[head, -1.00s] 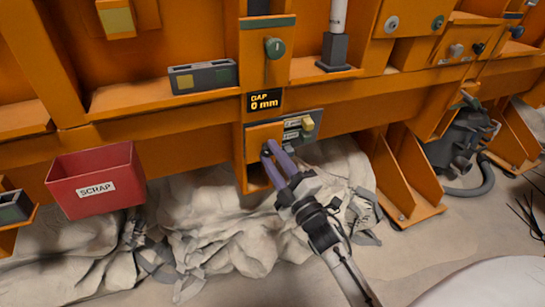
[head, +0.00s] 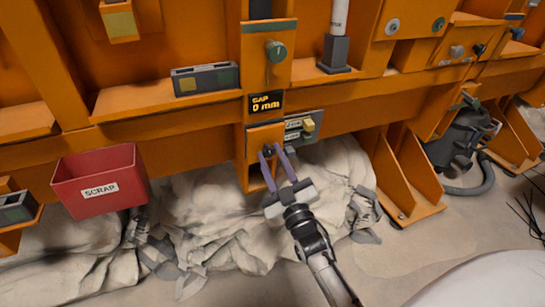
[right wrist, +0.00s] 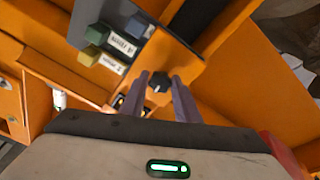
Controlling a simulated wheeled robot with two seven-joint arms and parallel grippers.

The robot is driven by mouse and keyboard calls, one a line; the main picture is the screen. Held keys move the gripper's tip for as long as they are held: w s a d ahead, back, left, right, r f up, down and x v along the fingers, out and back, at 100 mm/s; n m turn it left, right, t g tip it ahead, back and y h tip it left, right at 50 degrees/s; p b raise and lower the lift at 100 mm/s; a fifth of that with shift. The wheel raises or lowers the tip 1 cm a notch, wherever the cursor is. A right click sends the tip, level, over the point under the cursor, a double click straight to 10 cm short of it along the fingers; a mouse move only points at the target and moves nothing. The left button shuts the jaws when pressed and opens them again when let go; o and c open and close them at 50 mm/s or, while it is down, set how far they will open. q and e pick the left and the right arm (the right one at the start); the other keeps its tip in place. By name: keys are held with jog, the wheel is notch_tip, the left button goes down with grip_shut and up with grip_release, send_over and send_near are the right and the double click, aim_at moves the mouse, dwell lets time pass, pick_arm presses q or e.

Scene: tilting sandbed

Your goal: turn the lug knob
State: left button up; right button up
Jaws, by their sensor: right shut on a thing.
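The lug knob (head: 269,151) is a small dark knob on the orange block below the gap display. In the right wrist view the dark knob (right wrist: 158,84) sits between my two purple fingertips. My right gripper (head: 272,154) reaches up to it from below right and is shut on it, one finger on each side. The fingers also show in the right wrist view (right wrist: 160,88). The gap display (head: 266,102) reads 0 mm. My left gripper is in neither view.
A panel with labelled switches (head: 307,126) is right beside the knob. A red scrap bin (head: 100,187) hangs at the left. A green knob (head: 276,51) is above the display. Crumpled pale cloth (head: 215,225) lies below, and orange braces (head: 408,180) stand at right.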

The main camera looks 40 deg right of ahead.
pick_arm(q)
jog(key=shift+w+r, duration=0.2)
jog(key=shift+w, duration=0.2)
pick_arm(e)
jog(key=shift+f, duration=0.15)
jog(key=o, duration=0.9)
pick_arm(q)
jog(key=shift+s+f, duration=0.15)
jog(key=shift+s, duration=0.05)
pick_arm(e)
jog(key=shift+o, duration=0.2)
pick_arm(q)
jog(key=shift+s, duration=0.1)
